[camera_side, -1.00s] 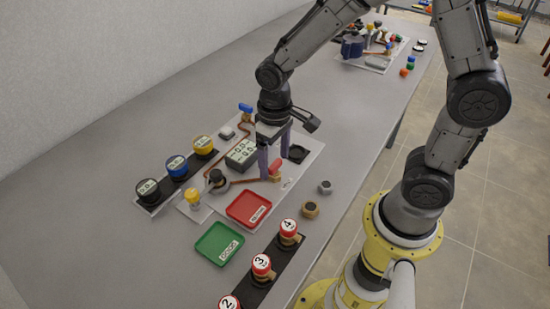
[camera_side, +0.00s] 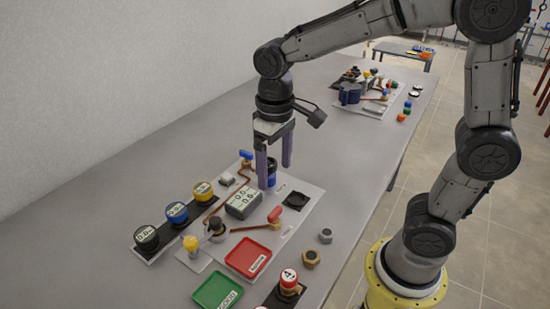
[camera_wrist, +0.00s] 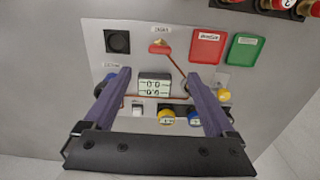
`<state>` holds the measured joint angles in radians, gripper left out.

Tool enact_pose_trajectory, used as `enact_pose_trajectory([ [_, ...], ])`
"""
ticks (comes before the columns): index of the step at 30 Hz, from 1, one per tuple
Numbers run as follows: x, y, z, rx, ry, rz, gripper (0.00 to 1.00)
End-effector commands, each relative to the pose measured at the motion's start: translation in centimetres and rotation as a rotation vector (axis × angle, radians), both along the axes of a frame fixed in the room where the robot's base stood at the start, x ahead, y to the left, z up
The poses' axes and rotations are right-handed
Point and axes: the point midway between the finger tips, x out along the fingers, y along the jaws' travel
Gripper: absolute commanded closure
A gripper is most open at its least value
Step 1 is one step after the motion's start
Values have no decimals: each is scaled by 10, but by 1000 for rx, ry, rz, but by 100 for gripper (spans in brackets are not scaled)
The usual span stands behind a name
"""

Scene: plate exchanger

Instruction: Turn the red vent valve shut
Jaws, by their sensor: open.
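The red vent valve handle (camera_side: 275,213) sits on a brass fitting at the end of a copper pipe on the light panel (camera_side: 300,208). In the wrist view the red handle (camera_wrist: 159,48) lies sideways near the top middle, below a small label. My gripper (camera_side: 275,177) is open and points down above the panel, with its fingers apart from the red handle. In the wrist view its two purple fingers (camera_wrist: 158,88) frame the digital display (camera_wrist: 154,86), and the red handle lies beyond them. I cannot tell the valve's exact turn angle.
Gauges (camera_side: 177,212), a red tray (camera_side: 248,257) and a green tray (camera_side: 217,291) stand around. Loose nuts (camera_side: 311,257) lie right.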

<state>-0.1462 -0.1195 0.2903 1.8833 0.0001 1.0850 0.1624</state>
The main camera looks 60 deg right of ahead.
Motion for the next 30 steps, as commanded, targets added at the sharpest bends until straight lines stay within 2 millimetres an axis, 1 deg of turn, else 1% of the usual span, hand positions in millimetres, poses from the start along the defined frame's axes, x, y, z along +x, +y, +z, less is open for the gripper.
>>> enact_pose_trajectory([
  [1,1,0,7,0,-3,0,10],
  [3,1,0,13,0,-2,0,10],
  [6,0,0,19,0,0,0,10],
  [17,0,-1,20,0,0,-2,10],
  [19,0,-3,26,3,-19,-9,10],
  [21,-4,-7,39,8,-58,-21,10],
  [23,-15,-12,50,13,-95,-35,10],
  [26,-42,-23,68,20,-182,-56,10],
  [27,-55,-27,72,23,-221,-60,10],
  [30,-87,-36,76,23,-315,-64,10],
])
